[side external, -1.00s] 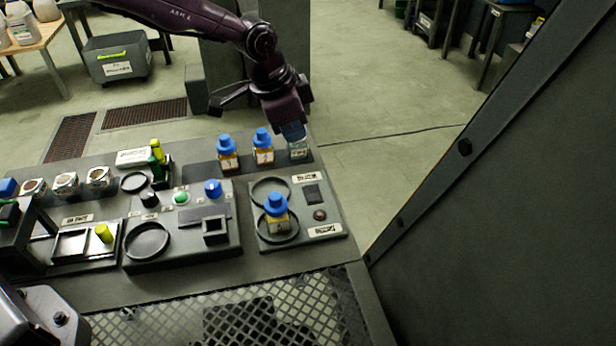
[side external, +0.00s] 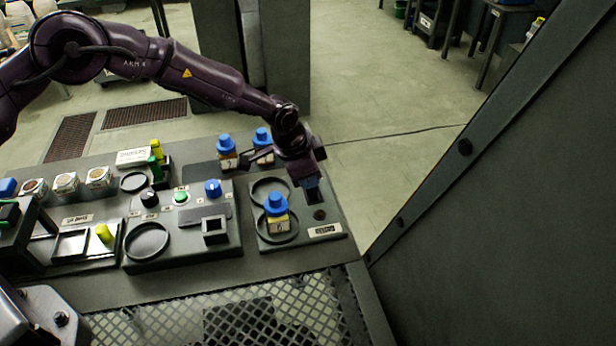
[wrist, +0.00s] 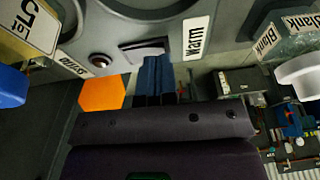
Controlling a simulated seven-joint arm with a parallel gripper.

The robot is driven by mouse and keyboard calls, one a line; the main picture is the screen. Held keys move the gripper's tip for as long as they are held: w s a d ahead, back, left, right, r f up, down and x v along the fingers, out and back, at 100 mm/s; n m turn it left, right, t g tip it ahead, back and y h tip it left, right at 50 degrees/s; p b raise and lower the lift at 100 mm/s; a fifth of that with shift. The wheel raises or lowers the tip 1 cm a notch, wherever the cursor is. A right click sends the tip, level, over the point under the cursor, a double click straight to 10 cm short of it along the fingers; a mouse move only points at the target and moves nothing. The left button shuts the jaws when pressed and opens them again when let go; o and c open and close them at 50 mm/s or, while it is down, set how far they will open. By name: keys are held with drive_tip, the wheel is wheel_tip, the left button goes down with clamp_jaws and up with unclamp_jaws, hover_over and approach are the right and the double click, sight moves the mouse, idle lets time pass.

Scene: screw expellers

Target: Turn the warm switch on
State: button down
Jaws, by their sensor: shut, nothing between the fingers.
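The warm switch (side external: 314,197) is a dark rocker on the right-hand panel (side external: 262,240), mostly hidden by my gripper in the side view. In the wrist view the switch (wrist: 143,50) lies just beyond the fingertips, beside the "Warm" label (wrist: 196,38). My gripper (side external: 311,187) is shut and empty, its blue fingers pointing down over the switch. Its fingertips (wrist: 158,62) also show in the wrist view, close to the switch; I cannot tell whether they touch it. The switch's position is unclear. The round status light (side external: 319,215) looks dark.
A blue-capped jar (side external: 278,222) stands in the front ring, left of my gripper. Two more blue-capped jars (side external: 227,158) (side external: 263,138) stand behind. The middle panel (side external: 180,252) carries knobs.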

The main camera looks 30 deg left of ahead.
drive_tip(key=shift+f, duration=0.25)
drive_tip(key=shift+w+a+f, duration=0.1)
drive_tip(key=shift+a+f, duration=0.05)
drive_tip(key=shift+f, duration=0.1)
idle(0.3)
drive_tip(key=shift+s+d+r, duration=0.35)
drive_tip(key=shift+s+d, duration=0.2)
drive_tip(key=shift+d, duration=0.1)
drive_tip(key=a+r, duration=0.3)
drive_tip(key=r, duration=1)
drive_tip(key=shift+s+a+r, duration=0.2)
drive_tip(key=shift+a, duration=0.2)
